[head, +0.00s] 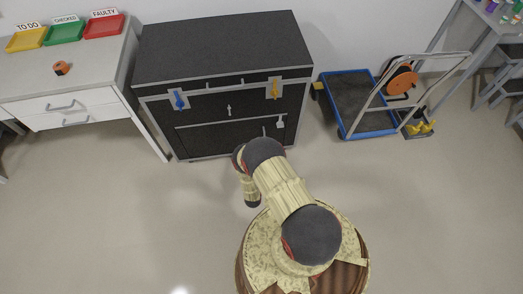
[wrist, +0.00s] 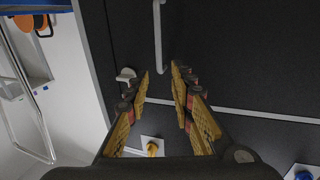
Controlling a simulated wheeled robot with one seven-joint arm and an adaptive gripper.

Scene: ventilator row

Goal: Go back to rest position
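My gripper (wrist: 161,72) shows in the wrist view with its two fingers apart and nothing between them. It faces the front of the black chest, where a pale bar handle (wrist: 158,35) lies just beyond the fingertips; I cannot tell whether they touch. In the head view my arm bends towards the front of the black chest (head: 225,50), and I cannot make out the gripper fingers there. The chest has a blue latch (head: 179,100) at left, a yellow latch (head: 274,91) at right and a small pale catch (head: 280,123) below the yellow one.
A white desk (head: 85,75) with yellow (head: 25,40), green (head: 64,33) and red (head: 104,26) trays and an orange roll (head: 61,68) stands at left. A blue trolley (head: 372,125) with an orange reel (head: 401,80) stands right of the chest. Open floor (head: 430,215) lies at front right.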

